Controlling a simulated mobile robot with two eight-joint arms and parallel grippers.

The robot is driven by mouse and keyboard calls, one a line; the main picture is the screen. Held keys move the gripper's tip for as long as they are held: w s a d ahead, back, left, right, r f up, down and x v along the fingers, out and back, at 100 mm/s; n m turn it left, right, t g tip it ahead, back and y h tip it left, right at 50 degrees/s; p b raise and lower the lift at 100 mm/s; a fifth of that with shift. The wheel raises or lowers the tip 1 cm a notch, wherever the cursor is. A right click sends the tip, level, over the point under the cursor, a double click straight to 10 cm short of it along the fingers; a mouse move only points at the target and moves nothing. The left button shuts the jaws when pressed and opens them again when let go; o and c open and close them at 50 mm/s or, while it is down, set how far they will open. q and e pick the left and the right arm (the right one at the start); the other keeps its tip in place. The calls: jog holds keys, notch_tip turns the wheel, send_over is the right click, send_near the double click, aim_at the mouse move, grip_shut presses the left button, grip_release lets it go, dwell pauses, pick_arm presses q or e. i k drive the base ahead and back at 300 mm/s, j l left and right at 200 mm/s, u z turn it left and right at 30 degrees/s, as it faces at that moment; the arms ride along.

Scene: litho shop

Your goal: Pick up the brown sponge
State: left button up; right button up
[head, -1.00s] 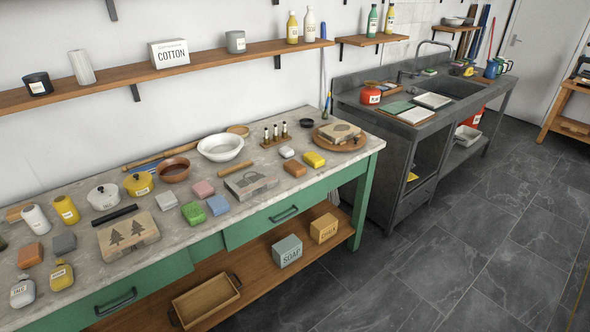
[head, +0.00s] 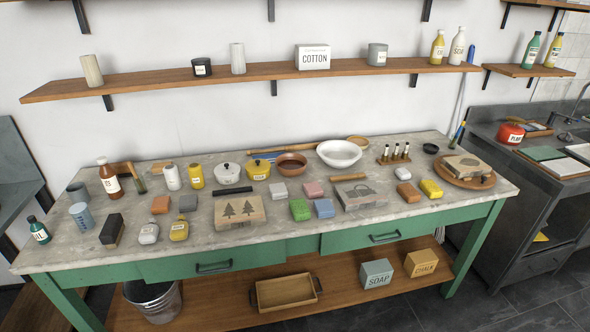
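Two brownish blocks lie flat on the stone tabletop of the green table (head: 300,236). One orange-brown block (head: 160,204) is at the left, next to a grey block (head: 188,203). The other brown block (head: 408,192) is at the right, beside a yellow block (head: 431,189). I cannot tell for sure from this view which of them is the brown sponge. Neither of my grippers is in the head view.
Stone blocks with tree (head: 240,213) and bag (head: 361,196) pictures, green (head: 300,210), blue (head: 324,208) and pink (head: 314,190) blocks, bottles, pots and bowls crowd the tabletop. A wooden shelf (head: 270,72) hangs above. A bucket (head: 154,301) stands below.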

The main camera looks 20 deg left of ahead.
aim_at(411, 194)
jog(key=i+l+u, duration=0.15)
jog(key=u, duration=0.25)
jog(key=i+l+u, duration=0.1)
jog(key=u, duration=0.25)
jog(key=l+u, duration=0.25)
jog(key=u, duration=0.15)
jog(key=i+l+u, duration=0.1)
jog(key=l, duration=0.35)
jog(key=i+l, duration=0.1)
jog(key=l, duration=0.3)
jog(key=i+l+u, duration=0.15)
jog(key=l, duration=0.75)
jog(key=i+u, duration=0.05)
